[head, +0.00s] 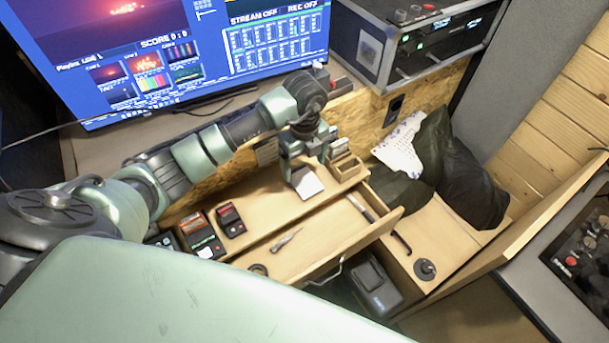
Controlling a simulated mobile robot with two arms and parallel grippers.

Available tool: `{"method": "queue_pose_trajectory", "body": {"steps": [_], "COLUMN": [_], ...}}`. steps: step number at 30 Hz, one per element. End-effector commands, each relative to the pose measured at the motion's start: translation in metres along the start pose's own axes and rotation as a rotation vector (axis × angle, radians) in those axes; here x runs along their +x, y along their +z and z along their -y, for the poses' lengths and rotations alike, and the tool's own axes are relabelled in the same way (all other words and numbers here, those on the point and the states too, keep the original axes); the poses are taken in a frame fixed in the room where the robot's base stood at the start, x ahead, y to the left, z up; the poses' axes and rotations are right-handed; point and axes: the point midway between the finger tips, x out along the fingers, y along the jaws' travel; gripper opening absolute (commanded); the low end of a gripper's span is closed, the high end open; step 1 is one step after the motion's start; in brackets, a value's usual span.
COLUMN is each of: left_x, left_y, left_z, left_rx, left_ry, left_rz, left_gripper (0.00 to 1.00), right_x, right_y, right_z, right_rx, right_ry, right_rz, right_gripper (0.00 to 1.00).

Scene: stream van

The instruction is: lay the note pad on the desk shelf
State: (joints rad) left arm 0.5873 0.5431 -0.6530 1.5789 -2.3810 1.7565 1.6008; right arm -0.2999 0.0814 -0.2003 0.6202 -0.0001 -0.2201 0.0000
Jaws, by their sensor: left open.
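The white note pad (307,183) is in the middle of the head view, lying at the left gripper's fingers, at the back of the wooden desk shelf (266,201). My left gripper (301,165) points down over the pad, with its fingers open at the pad's far part. The fingers hide part of the pad, and I cannot tell whether they touch it. My right gripper is not in view.
An open drawer (320,247) holds a screwdriver-like tool. Dark boxes (203,236) stand on the shelf at left. A small wooden holder (346,167) stands right of the gripper. Dark bags (470,185) lie at right. A monitor (170,50) stands behind.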

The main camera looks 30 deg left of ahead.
Motion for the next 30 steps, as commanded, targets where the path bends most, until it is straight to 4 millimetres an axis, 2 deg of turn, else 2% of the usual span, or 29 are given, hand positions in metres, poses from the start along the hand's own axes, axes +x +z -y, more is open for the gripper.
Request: {"method": "queue_pose_trajectory", "body": {"steps": [1, 6, 12, 30], "left_x": [-0.010, -0.041, -0.059, -0.061], "left_y": [0.001, 0.001, 0.000, 0.000], "left_z": [0.001, 0.001, 0.000, 0.000], "left_rx": [0.001, 0.000, -0.001, -0.001], "left_ry": [-0.005, -0.003, -0.001, 0.001], "left_rz": [0.003, 0.002, -0.001, -0.001], "left_gripper": [0.83, 0.83, 0.83, 0.83], "right_x": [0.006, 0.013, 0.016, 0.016], "right_y": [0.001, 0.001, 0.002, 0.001], "right_z": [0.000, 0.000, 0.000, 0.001], "right_rx": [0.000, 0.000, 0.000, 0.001], "right_ry": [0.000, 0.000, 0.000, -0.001], "right_rz": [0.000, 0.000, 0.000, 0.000], "right_gripper": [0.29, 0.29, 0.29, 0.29]}}
